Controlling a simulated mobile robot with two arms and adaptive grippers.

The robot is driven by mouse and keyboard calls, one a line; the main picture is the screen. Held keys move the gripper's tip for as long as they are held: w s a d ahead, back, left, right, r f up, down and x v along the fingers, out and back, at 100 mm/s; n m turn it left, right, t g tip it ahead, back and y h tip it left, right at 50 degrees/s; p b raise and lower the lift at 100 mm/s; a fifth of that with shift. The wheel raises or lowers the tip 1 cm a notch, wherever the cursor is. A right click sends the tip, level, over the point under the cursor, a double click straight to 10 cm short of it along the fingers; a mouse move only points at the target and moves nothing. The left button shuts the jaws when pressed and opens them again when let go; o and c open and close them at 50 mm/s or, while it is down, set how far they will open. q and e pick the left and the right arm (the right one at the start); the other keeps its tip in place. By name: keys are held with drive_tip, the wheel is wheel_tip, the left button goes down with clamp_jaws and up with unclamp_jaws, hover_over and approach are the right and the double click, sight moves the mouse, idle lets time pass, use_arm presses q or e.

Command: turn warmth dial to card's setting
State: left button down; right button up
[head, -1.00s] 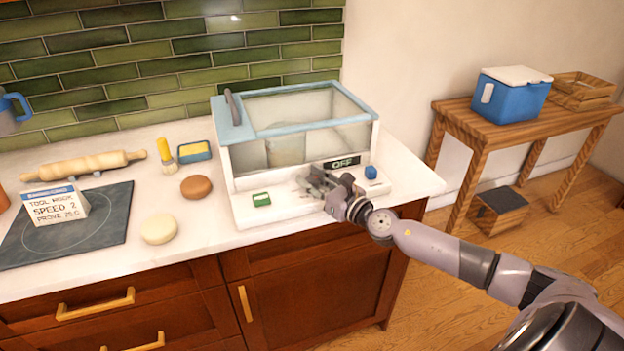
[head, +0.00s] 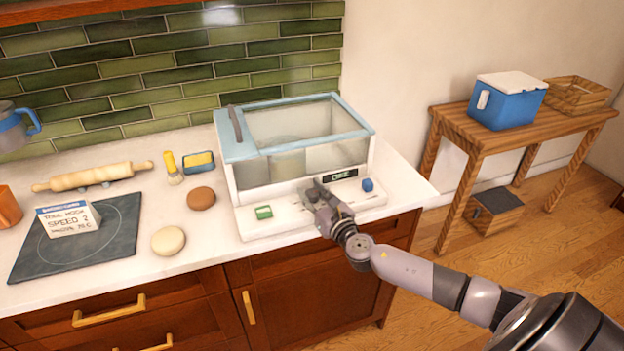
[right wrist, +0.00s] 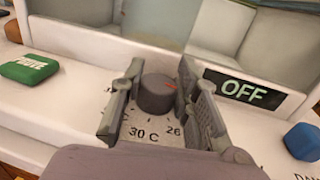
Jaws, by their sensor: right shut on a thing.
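The warmth dial (right wrist: 156,94) is a dark grey round knob on the front panel of the glass-walled proving box (head: 300,188). My right gripper (right wrist: 160,72) is shut on the dial, one finger on each side. A red mark on the dial points right in the wrist view. Labels "30 C" and "26" show in front of it; other labels are hidden by the fingers. In the head view my right gripper (head: 316,190) covers the dial. My left gripper is not in view.
A display (right wrist: 256,92) reads "OFF". A green button (right wrist: 28,69) lies left of the dial, a blue knob (right wrist: 303,141) right. A dark mat (head: 75,245), dough pieces (head: 168,240) and a rolling pin (head: 95,177) lie on the counter's left.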

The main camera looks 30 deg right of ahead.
drive_tip(key=m+h+p, duration=0.2)
drive_tip(key=shift+a+r+h, duration=0.15)
drive_tip(key=shift+r+h, duration=0.1)
drive_tip(key=shift+h, duration=0.15)
drive_tip(key=shift+f+m+g+h+p, duration=0.1)
drive_tip(key=shift+m+g+h+p, duration=0.25)
drive_tip(key=shift+h, duration=0.25)
drive_tip(key=shift+f+m+g+h, duration=0.1)
drive_tip(key=shift+m+g+h, duration=0.35)
drive_tip(key=shift+m+h, duration=0.5)
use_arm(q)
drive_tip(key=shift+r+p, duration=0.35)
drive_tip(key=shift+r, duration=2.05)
use_arm(e)
drive_tip(key=shift+m+g+h, duration=0.8)
drive_tip(key=shift+h, duration=0.85)
drive_tip(key=o, duration=1.2)
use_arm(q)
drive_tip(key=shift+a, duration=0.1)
